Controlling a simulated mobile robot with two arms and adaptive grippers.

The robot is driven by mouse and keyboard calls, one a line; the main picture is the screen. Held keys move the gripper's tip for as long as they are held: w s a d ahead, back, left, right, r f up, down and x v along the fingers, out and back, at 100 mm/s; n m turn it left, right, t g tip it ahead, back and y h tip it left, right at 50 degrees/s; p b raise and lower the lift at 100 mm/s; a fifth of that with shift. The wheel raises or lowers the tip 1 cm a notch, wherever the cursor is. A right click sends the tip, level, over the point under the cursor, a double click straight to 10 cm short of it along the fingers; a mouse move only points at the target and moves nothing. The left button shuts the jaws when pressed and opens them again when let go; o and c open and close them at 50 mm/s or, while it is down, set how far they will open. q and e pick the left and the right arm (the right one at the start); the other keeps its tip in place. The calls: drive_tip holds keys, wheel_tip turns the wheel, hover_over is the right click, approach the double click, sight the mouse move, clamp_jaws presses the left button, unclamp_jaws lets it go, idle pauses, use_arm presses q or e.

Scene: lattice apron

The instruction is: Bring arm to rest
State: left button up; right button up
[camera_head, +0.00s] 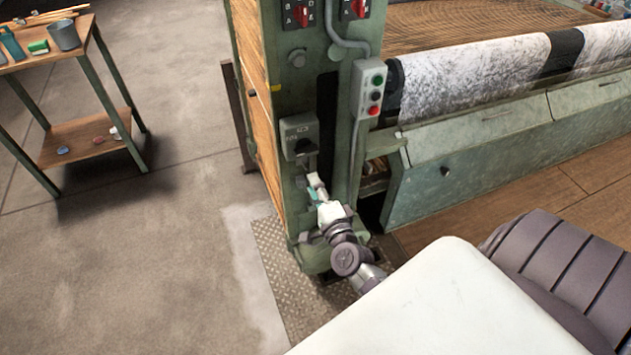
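My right arm reaches out from the lower middle toward the green machine post (345,120). My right gripper (314,184), white with teal parts, is at its far end, in front of the post. It appears small and is seen from behind, so I cannot tell whether its fingers are open or shut. I see nothing clearly held in it. A grey switch box (300,135) with a dark knob is just above the gripper. A gap shows between them in the picture. My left gripper is not in view.
A pendant box (369,88) with green and red buttons hangs on the post. A speckled fabric roll (475,72) and green machine panels (480,155) lie to the right. A two-shelf wooden table (85,142) stands at the left. The concrete floor (185,250) between is clear.

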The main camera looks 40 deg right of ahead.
drive_tip(key=s+a+f+n+g+y, duration=0.2)
drive_tip(key=s+a+f+n, duration=0.15)
drive_tip(key=f, duration=0.55)
drive_tip(key=s+a+f+n+g+y, duration=0.1)
drive_tip(key=s+a+f+n+g, duration=0.2)
drive_tip(key=f, duration=0.6)
drive_tip(key=s+a+f+n+g+y, duration=0.1)
drive_tip(key=s+f+n+g+y, duration=0.1)
drive_tip(key=s+f+n, duration=0.5)
drive_tip(key=s+f+n+g, duration=0.3)
drive_tip(key=s+f, duration=0.3)
drive_tip(key=s, duration=0.3)
drive_tip(key=s+f+n+g, duration=0.3)
drive_tip(key=s+f, duration=0.4)
drive_tip(key=s, duration=0.3)
drive_tip(key=s+a+f+n+g, duration=0.1)
drive_tip(key=s+f+n+g, duration=0.2)
drive_tip(key=s+f, duration=0.3)
drive_tip(key=s, duration=0.3)
drive_tip(key=shift+s+f+n+h, duration=0.2)
drive_tip(key=shift+n+h, duration=0.1)
drive_tip(key=shift+n, duration=0.05)
